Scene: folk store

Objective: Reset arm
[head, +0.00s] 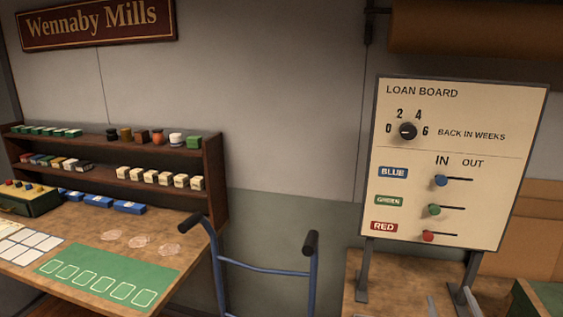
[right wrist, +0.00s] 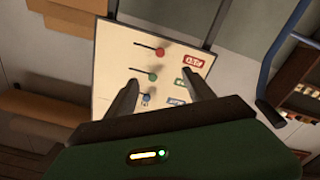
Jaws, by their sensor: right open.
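My right gripper (head: 452,300) is low at the right edge of the head view, in front of the loan board's stand. In the right wrist view its two dark fingers (right wrist: 160,82) are apart with nothing between them, and the board shows upside down beyond them. The loan board (head: 465,90) stands upright. It has a black dial (head: 408,131) and blue (head: 441,180), green (head: 435,210) and red (head: 428,236) slider knobs, all at the left, IN end of their slots. The dial's exact setting is too small to tell. My left gripper is not in view.
A blue-framed walker (head: 265,268) stands between the board's table (head: 390,290) and the left desk (head: 75,220). The desk holds a green mat (head: 105,285), clear discs (head: 140,241) and a shelf (head: 215,175) of small goods. A brown roll (head: 470,25) hangs above the board.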

